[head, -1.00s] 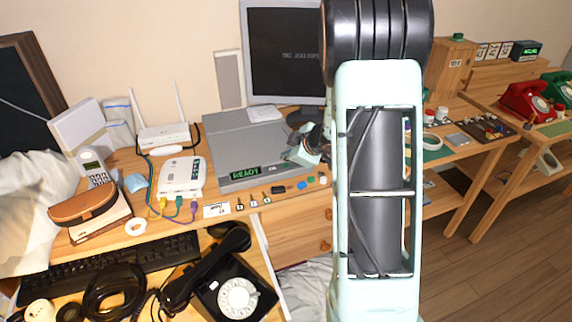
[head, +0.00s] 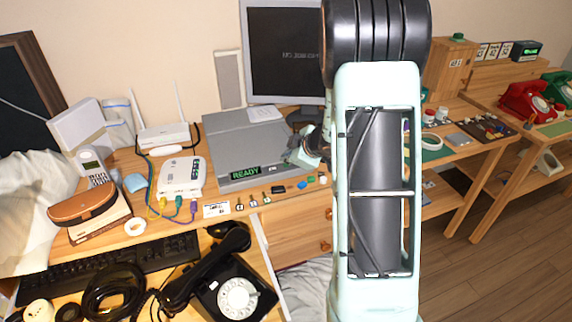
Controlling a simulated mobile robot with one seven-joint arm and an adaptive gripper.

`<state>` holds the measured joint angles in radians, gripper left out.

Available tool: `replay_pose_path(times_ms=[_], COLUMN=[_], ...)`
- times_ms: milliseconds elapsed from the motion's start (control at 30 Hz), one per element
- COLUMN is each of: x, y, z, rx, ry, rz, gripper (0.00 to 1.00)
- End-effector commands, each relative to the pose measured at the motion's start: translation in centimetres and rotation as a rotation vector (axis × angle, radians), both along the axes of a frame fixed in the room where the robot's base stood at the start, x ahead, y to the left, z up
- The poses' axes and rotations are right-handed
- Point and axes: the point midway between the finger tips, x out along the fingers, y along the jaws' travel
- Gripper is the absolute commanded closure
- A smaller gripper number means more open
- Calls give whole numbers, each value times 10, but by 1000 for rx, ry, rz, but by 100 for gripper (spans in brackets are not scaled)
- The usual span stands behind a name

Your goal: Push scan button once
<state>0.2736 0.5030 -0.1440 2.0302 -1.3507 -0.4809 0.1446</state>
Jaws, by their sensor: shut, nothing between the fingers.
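A flat grey scanner (head: 235,140) lies on the desk below the monitor. Its front panel has a dark display (head: 245,172) with green "READY" text. A small light mark, perhaps the scan button (head: 273,169), shows on the front panel to the right of the display; it is too small to be sure. My gripper (head: 291,161) is shut and empty at the scanner's front right corner, close above the panel. Whether its tips touch the scanner cannot be told. My arm hides what lies to the right of the gripper.
A white router (head: 164,134) and a white box (head: 180,176) with coloured plugs stand left of the scanner. Small connectors (head: 278,190) lie along the desk's front edge. A black rotary phone (head: 236,297) and a keyboard (head: 105,268) are nearer. A monitor (head: 285,50) stands behind.

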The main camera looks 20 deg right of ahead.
Motion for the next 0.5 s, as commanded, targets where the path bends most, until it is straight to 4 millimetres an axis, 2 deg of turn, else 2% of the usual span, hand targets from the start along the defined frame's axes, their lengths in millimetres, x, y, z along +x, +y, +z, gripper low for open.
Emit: replay_pose_path(times_ms=[500], x=[0], y=[0], z=[-6], rx=[1], ry=[0], rz=[-1], gripper=[100])
